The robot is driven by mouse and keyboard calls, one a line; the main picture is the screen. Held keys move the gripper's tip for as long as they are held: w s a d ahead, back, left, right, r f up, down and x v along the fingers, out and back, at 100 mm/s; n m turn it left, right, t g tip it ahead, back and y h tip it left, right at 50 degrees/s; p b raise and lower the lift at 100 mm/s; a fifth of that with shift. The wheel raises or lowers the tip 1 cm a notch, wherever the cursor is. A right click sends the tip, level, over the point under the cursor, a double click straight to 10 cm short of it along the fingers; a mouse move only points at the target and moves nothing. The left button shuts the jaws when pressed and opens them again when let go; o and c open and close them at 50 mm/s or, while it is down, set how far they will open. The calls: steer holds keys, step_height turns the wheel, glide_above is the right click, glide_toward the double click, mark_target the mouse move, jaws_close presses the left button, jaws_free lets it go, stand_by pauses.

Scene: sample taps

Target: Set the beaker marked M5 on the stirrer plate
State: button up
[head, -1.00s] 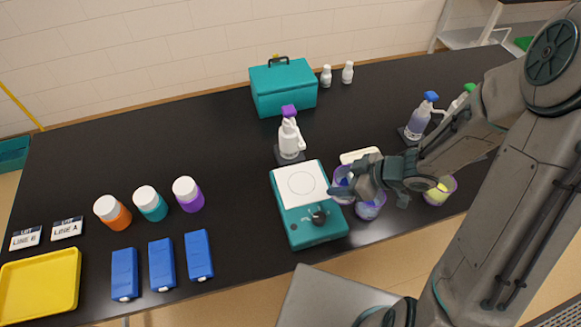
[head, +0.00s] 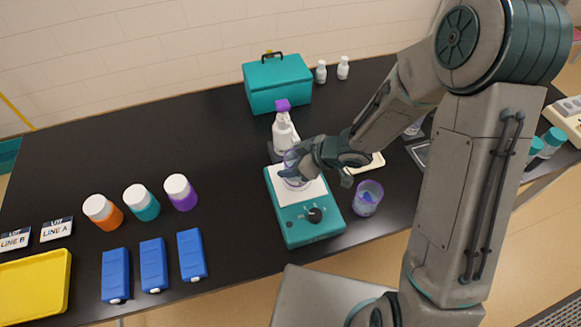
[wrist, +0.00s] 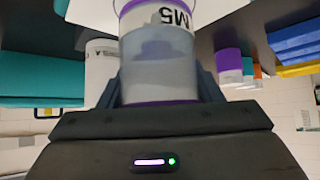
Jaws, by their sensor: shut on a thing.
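My gripper (head: 304,165) is shut on a clear beaker (wrist: 158,60) with a purple rim and a label reading M5, seen upside down in the wrist view. In the head view the beaker (head: 293,177) is over the white top of the teal stirrer plate (head: 308,226), partly hidden by my gripper. I cannot tell whether its base touches the plate. A second beaker (head: 367,198) with a purple rim stands on the bench just right of the stirrer.
A white bottle with a purple cap (head: 284,130) stands close behind the stirrer. A teal box (head: 278,84) is farther back. Three capped jars (head: 141,202) and three blue cases (head: 153,265) are at left. The yellow tray (head: 35,290) lies far left.

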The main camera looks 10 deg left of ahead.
steer(key=shift+f, duration=0.35)
steer(key=shift+f, duration=0.2)
steer(key=o, duration=1.1)
steer(key=shift+r, duration=0.15)
